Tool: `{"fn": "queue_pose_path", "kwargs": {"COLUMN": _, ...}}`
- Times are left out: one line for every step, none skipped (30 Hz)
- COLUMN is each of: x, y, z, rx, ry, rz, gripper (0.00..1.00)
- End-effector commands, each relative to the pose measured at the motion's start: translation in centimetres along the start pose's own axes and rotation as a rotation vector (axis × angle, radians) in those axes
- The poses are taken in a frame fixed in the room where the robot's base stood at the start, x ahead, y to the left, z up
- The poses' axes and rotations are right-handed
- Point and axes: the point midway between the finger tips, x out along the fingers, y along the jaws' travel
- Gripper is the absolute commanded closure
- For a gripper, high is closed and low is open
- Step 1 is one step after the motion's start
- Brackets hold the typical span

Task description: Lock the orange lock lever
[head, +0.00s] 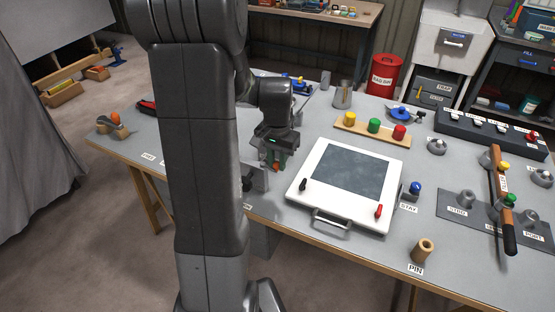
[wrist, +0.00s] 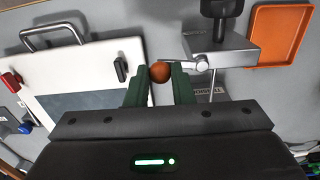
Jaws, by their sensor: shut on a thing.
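The orange lock lever's round knob (wrist: 160,72) sits between my fingertips in the wrist view. A thin metal rod (wrist: 190,66) runs from it to the right, to a grey metal block (wrist: 222,45) with a dark cylindrical part on top. My gripper (wrist: 160,76) has green fingers and is shut on the knob. In the head view my gripper (head: 279,165) is low over the table, left of the white panel, beside the grey metal fixture (head: 258,182). My arm and gripper hide most of the lever there.
The white panel (head: 310,187) with a dark window and handle lies close right of my gripper. An orange tray (wrist: 283,45) is at the right in the wrist view. A board with coloured knobs (head: 373,133) stands behind. A long-handled bar (head: 501,200) is at the far right.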

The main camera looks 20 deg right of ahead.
Motion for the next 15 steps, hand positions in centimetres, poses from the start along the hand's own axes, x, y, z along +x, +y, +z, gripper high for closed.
{"fn": "queue_pose_path", "kwargs": {"x": -0.06, "y": -0.02, "z": 0.00, "rx": 0.001, "ry": 0.001, "rz": -0.001, "gripper": 1.00}}
{"fn": "queue_pose_path", "kwargs": {"x": -0.06, "y": -0.02, "z": 0.00, "rx": 0.001, "ry": 0.001, "rz": -0.001, "gripper": 1.00}}
{"fn": "queue_pose_path", "kwargs": {"x": -0.06, "y": -0.02, "z": 0.00, "rx": 0.001, "ry": 0.001, "rz": -0.001, "gripper": 1.00}}
{"fn": "queue_pose_path", "kwargs": {"x": -0.06, "y": -0.02, "z": 0.00, "rx": 0.001, "ry": 0.001, "rz": -0.001, "gripper": 1.00}}
{"fn": "queue_pose_path", "kwargs": {"x": -0.06, "y": -0.02, "z": 0.00, "rx": 0.001, "ry": 0.001, "rz": -0.001, "gripper": 1.00}}
{"fn": "queue_pose_path", "kwargs": {"x": -0.06, "y": -0.02, "z": 0.00, "rx": 0.001, "ry": 0.001, "rz": -0.001, "gripper": 1.00}}
{"fn": "queue_pose_path", "kwargs": {"x": -0.06, "y": -0.02, "z": 0.00, "rx": 0.001, "ry": 0.001, "rz": -0.001, "gripper": 1.00}}
{"fn": "queue_pose_path", "kwargs": {"x": -0.06, "y": -0.02, "z": 0.00, "rx": 0.001, "ry": 0.000, "rz": -0.001, "gripper": 1.00}}
{"fn": "queue_pose_path", "kwargs": {"x": -0.06, "y": -0.02, "z": 0.00, "rx": 0.000, "ry": 0.000, "rz": -0.001, "gripper": 0.75}}
{"fn": "queue_pose_path", "kwargs": {"x": -0.05, "y": -0.02, "z": 0.00, "rx": 0.000, "ry": 0.000, "rz": -0.001, "gripper": 0.69}}
{"fn": "queue_pose_path", "kwargs": {"x": -0.05, "y": -0.02, "z": 0.00, "rx": 0.000, "ry": 0.000, "rz": -0.001, "gripper": 0.63}}
{"fn": "queue_pose_path", "kwargs": {"x": -0.05, "y": -0.02, "z": 0.00, "rx": 0.000, "ry": 0.000, "rz": -0.001, "gripper": 0.58}}
{"fn": "queue_pose_path", "kwargs": {"x": -0.04, "y": -0.02, "z": 0.00, "rx": 0.000, "ry": 0.000, "rz": -0.001, "gripper": 0.58}}
{"fn": "queue_pose_path", "kwargs": {"x": -0.04, "y": -0.02, "z": 0.00, "rx": 0.000, "ry": 0.000, "rz": -0.001, "gripper": 0.58}}
{"fn": "queue_pose_path", "kwargs": {"x": -0.03, "y": -0.02, "z": 0.00, "rx": 0.000, "ry": 0.000, "rz": 0.000, "gripper": 0.58}}
